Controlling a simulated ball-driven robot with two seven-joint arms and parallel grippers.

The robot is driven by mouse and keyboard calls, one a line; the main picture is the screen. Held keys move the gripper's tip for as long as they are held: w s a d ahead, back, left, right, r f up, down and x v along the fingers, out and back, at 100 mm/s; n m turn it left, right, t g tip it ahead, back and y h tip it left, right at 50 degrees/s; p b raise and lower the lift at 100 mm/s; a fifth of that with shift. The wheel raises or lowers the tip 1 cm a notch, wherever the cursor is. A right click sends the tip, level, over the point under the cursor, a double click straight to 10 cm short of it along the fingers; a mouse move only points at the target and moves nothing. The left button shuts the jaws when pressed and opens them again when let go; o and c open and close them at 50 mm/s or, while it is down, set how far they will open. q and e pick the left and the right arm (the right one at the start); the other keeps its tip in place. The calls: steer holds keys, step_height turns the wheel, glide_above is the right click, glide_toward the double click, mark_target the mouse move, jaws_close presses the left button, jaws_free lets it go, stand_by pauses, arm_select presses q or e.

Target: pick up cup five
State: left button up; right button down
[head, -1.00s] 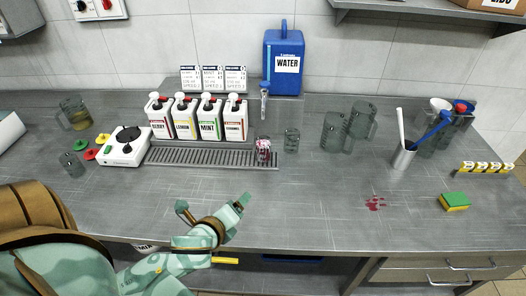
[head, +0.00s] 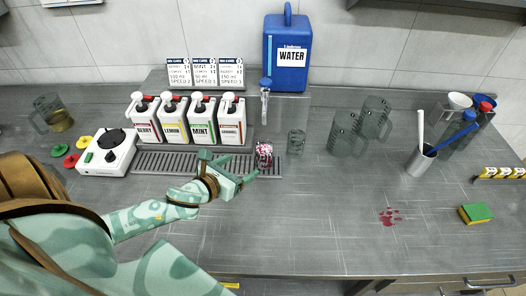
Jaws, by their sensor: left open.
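I see no label naming cup five, so I cannot tell which cup it is. A small cup (head: 264,155) with red and white contents or markings stands at the right end of the drip grate. An empty clear glass (head: 296,142) stands just right of it. My left gripper (head: 232,167) is open and empty, a little left of the red-and-white cup and apart from it, over the front of the grate. My right gripper is not in view.
Syrup jugs (head: 187,118) stand behind the grate (head: 150,162), with a blue water container (head: 287,54) behind. Clear pitchers (head: 345,133), a metal holder with stirrers (head: 420,164) and a sponge (head: 475,213) are to the right. A red spill (head: 390,217) marks the otherwise clear front counter.

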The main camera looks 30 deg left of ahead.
arm_select(q)
steer(key=b, duration=0.2)
glide_toward(269, 148)
steer(key=x, duration=0.3)
steer(key=shift+w+a+f, duration=0.1)
steer(key=shift+f, duration=0.25)
steer(key=shift+w+f, duration=0.1)
steer(key=shift+w, duration=0.45)
steer(key=b+x, duration=0.1)
steer(key=x, duration=0.3)
steer(key=shift+w, duration=0.35)
steer(key=shift+s, duration=0.1)
steer(key=shift+c, duration=0.6)
steer(key=c, duration=1.1)
steer(key=shift+c, duration=0.2)
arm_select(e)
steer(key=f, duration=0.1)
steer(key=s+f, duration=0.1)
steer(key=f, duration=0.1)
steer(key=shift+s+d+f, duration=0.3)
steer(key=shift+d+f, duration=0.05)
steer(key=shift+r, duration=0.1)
